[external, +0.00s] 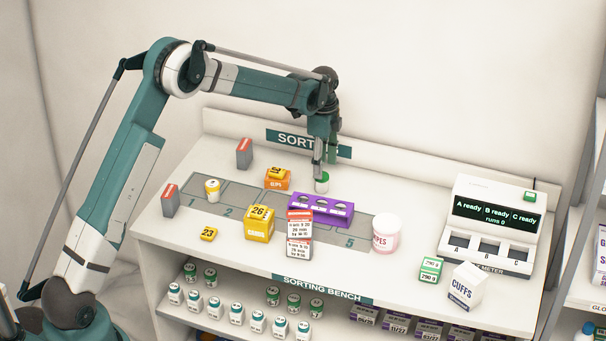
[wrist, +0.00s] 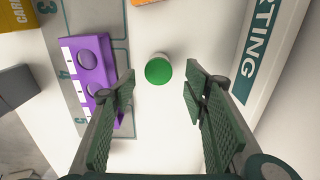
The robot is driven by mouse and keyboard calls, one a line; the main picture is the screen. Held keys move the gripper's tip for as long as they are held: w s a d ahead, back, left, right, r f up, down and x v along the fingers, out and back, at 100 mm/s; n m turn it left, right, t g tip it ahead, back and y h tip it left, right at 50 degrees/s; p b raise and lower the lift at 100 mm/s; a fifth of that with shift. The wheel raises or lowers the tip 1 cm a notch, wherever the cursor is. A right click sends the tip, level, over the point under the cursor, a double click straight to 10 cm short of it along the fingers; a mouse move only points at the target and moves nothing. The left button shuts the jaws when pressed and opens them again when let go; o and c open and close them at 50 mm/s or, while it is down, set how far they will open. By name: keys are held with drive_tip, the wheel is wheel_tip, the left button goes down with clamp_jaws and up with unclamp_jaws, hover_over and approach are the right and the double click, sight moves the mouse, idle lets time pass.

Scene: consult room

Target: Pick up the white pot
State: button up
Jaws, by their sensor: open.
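A small white pot with a green lid (external: 322,184) stands upright on the bench behind the purple block. In the wrist view the green lid (wrist: 159,71) shows from above, with a sliver of white side past it. My gripper (external: 324,168) points down just above the pot. In the wrist view its fingers (wrist: 160,85) are spread, one to each side of the pot, with clear gaps and nothing held. Whether the fingertips reach below the lid is hard to tell.
A purple block with round wells (external: 335,210) is close beside the pot; it also shows in the wrist view (wrist: 88,60). An orange box (external: 278,183), a yellow-lidded pot (external: 212,191) and a wipes tub (external: 386,236) stand nearby. The SORTING ledge (wrist: 262,55) runs behind.

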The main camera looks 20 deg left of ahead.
sight(322, 183)
drive_tip(key=shift+s+f, duration=0.15)
drive_tip(key=shift+f, duration=2.3)
drive_tip(key=c, duration=0.9)
